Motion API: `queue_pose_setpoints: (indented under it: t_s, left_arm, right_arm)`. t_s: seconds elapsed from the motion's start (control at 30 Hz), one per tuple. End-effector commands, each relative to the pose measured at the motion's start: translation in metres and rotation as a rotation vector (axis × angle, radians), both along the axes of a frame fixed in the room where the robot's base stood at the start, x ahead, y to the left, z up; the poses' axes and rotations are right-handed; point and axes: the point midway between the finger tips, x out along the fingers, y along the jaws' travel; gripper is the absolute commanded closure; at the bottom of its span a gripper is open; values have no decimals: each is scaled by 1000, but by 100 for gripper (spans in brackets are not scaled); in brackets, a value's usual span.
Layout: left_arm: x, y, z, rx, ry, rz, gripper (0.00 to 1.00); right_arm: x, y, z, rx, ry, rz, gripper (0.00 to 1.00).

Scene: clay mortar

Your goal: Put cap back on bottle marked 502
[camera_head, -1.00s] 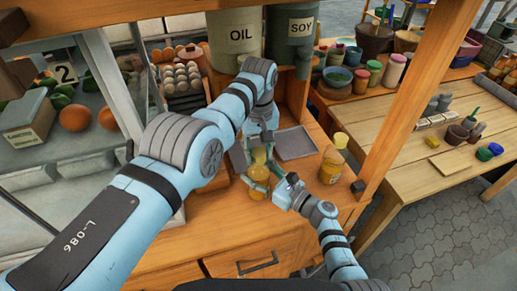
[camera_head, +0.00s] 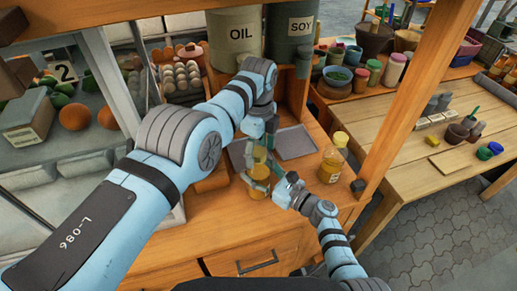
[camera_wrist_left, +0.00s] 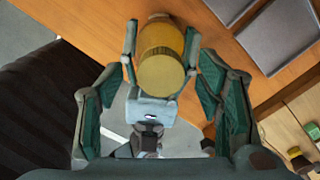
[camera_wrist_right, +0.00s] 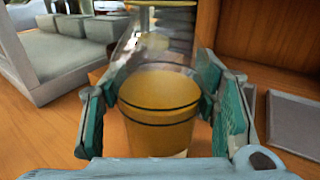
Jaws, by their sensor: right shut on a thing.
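A bottle of amber-brown contents (camera_head: 257,188) with a clear upper part stands near the front of the wooden counter. It also shows in the right wrist view (camera_wrist_right: 158,110). My right gripper (camera_head: 262,178) is shut on its sides. A yellow cap (camera_wrist_left: 162,73) is at the bottle's top; whether it is seated I cannot tell. A second bottle with a yellow cap (camera_head: 333,160) stands to the right. I cannot read a 502 marking.
Grey trays (camera_head: 296,143) lie behind the bottle. Large OIL (camera_head: 236,40) and SOY (camera_head: 291,30) containers stand at the back, with a crate of eggs (camera_head: 181,82) to their left. A wooden post (camera_head: 420,75) rises at the right. The front counter is clear.

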Motion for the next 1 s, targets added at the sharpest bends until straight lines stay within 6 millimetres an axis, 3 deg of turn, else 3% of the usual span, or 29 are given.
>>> queue_pose_setpoints:
  t_s: [0.27, 0.67, 0.97, 1.0]
  left_arm:
    - [1, 0, 9, 0, -1, 1, 40]
    - [0, 0, 71, 0, -2, 0, 40]
    - [0, 0, 75, 0, 0, 0, 40]
    - [0, 0, 75, 0, 0, 0, 40]
  right_arm:
    - [0, 0, 0, 0, 0, 0, 100]
    - [0, 0, 0, 0, 0, 0, 100]
    - [0, 0, 0, 0, 0, 0, 100]
    - [0, 0, 0, 0, 0, 0, 40]
